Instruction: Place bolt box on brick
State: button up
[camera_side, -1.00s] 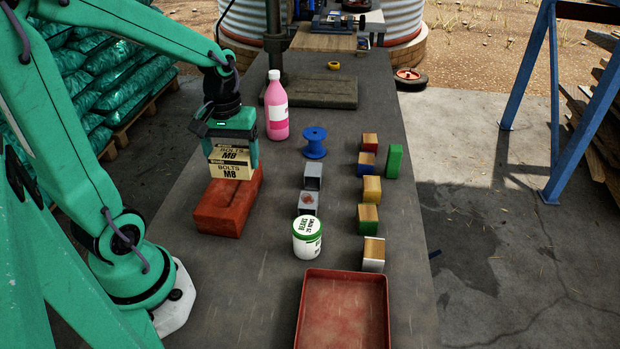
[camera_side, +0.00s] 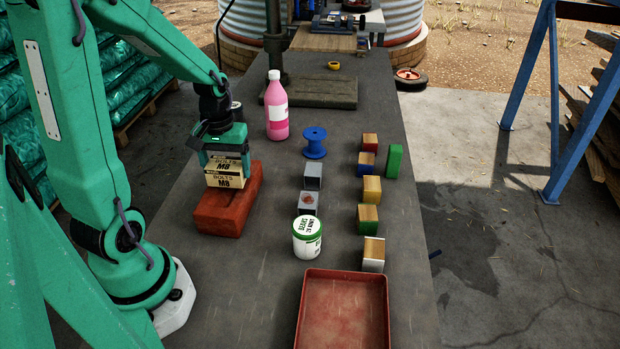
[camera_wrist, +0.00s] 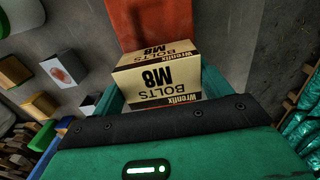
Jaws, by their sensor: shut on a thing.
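The bolt box (camera_side: 226,177) is a cream and black carton marked BOLTS M8. My gripper (camera_side: 225,160) is shut on it, and the box also fills the middle of the wrist view (camera_wrist: 160,77) between the jaws. The red brick (camera_side: 222,214) lies on the bench under and in front of the box. In the side view the box overlaps the far part of the brick; whether it touches the brick I cannot tell. The brick shows behind the box in the wrist view (camera_wrist: 155,22).
A pink bottle (camera_side: 276,108), a blue spool (camera_side: 314,143), grey blocks (camera_side: 312,175) and a white jar with a green lid (camera_side: 307,240) stand right of the brick. Several coloured blocks (camera_side: 371,190) line the right side. A red tray (camera_side: 300,320) is at the front.

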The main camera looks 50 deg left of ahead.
aim_at(225, 163)
jog(key=shift+f, duration=0.5)
jog(key=shift+f, duration=0.15)
jog(key=o, duration=1.2)
notch_tip(225, 163, up, 12)
jog(key=shift+r, duration=0.15)
dwell(0.3)
